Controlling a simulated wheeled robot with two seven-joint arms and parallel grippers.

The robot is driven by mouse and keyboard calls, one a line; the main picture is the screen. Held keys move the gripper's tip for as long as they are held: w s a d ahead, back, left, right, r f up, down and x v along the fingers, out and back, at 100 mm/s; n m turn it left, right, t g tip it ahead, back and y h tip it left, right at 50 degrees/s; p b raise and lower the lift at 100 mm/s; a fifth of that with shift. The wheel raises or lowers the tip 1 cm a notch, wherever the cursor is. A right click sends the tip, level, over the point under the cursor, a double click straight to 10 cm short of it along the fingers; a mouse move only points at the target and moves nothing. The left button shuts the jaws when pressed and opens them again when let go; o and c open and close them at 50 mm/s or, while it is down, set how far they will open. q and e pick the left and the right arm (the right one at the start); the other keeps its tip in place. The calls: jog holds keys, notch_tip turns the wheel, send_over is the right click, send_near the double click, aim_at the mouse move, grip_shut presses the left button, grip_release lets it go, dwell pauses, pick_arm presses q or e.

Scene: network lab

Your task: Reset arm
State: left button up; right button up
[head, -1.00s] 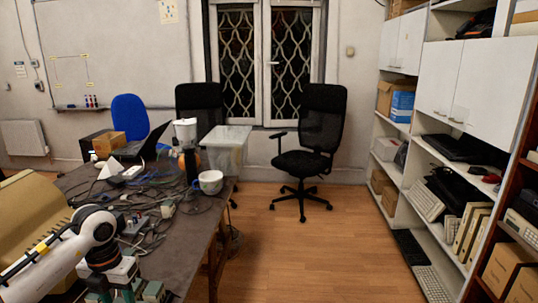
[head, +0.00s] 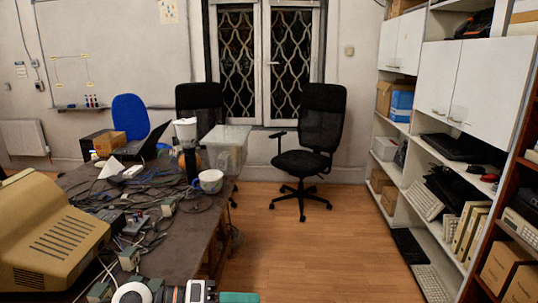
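Part of my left arm (head: 135,292) shows along the bottom edge, below and in front of the cluttered table (head: 206,222). Its white round joint is at the left and a grey and white wrist part is to the right of it. A teal-green piece at its right end seems to belong to my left gripper (head: 238,297). The picture's edge cuts it off, so its fingers and anything between them are hidden. My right arm and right gripper are not in view.
A beige monitor (head: 55,235) stands at the table's left front. Cables and small boxes cover the middle. A white mug (head: 210,181) and a clear bin (head: 228,146) are near the right edge. Shelves (head: 420,150) line the right; the wooden floor (head: 310,240) between is clear.

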pick_arm(q)
jog(key=w+a+r+n+t+y, duration=0.1)
jog(key=a+r+n+t, duration=0.15)
jog(key=n+t, duration=0.6)
jog(key=a+r+n+t+y, duration=0.15)
jog(key=r+n+t, duration=0.25)
jog(key=n+t, duration=0.4)
jog(key=s+a+f+n+g+y, duration=0.2)
jog(key=a+f+n+y, duration=0.4)
jog(key=f+n+y, duration=0.15)
jog(key=s+a+f+n+g+y, duration=0.25)
jog(key=a+f+n+y, duration=0.35)
jog(key=n, duration=0.3)
jog(key=s+f+n+g+h, duration=0.1)
jog(key=s+f+g, duration=0.55)
jog(key=s, duration=0.35)
jog(key=s+f+n+g, duration=0.2)
jog(key=s+f+g, duration=0.4)
jog(key=s, duration=0.5)
jog(key=s+f+p+x, duration=0.1)
jog(key=s+x, duration=0.2)
jog(key=x, duration=0.9)
jog(key=s+x, duration=0.3)
jog(key=x, duration=0.9)
jog(key=s+a+f+g+p, duration=0.1)
jog(key=s+a+f, duration=0.1)
jog(key=s+f, duration=1.4)
jog(key=shift+f+m+g, duration=0.35)
jog(key=shift+m, duration=0.05)
jog(key=shift+s, duration=0.1)
